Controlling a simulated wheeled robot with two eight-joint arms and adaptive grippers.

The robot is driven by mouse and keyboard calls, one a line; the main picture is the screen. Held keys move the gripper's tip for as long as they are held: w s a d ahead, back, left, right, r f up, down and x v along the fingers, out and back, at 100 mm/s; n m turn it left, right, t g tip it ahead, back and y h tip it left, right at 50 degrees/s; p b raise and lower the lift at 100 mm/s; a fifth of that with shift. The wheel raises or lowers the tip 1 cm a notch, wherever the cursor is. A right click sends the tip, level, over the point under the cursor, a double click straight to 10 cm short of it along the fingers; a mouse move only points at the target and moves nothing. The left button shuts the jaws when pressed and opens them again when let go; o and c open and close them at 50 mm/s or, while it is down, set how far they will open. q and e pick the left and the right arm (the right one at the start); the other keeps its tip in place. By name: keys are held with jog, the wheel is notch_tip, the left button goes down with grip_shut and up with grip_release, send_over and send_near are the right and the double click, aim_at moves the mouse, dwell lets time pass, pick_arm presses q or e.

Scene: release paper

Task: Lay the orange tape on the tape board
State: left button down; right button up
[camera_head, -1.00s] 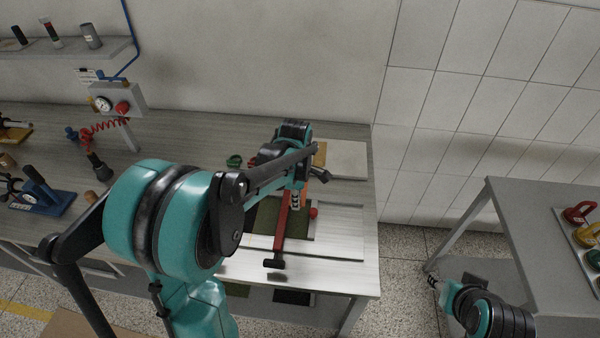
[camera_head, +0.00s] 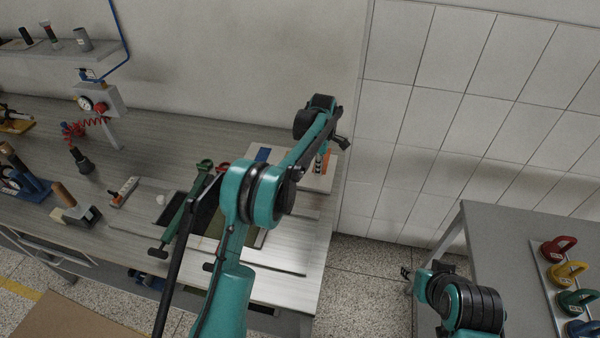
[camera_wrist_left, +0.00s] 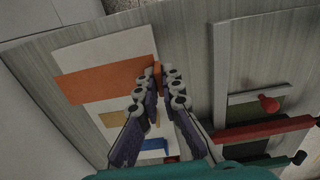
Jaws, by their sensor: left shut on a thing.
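The orange tape (camera_wrist_left: 105,80) is a flat strip stretched across the white tape board (camera_wrist_left: 95,52) in the left wrist view. I cannot tell whether it touches the board or hovers just over it. Its right end is at my left gripper's fingertips (camera_wrist_left: 160,78), which are close together on it. A tan strip (camera_wrist_left: 115,119) and a blue strip (camera_wrist_left: 152,145) are also on the board. In the head view my left gripper (camera_head: 321,165) is over the board (camera_head: 318,184), partly hiding the tape (camera_head: 326,163). My right gripper (camera_head: 407,273) is small, away from the bench at lower right.
A red-armed device (camera_wrist_left: 265,130) on a grey base is right of the board in the wrist view. A green lever (camera_head: 185,205) stands left of my arm in the head view. A wall is behind the bench. A side table (camera_head: 500,235) holds several colored handled objects.

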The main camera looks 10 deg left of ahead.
pick_arm(q)
jog(key=b, duration=0.1)
send_over(305, 179)
notch_tip(305, 179, down, 4)
jog(key=shift+f, duration=0.2)
jog(key=shift+f+b, duration=0.6)
jog(key=shift+f, duration=1.4)
jog(key=shift+s, duration=0.1)
jog(key=c, duration=1.7)
grip_release()
jog(key=shift+f, duration=0.15)
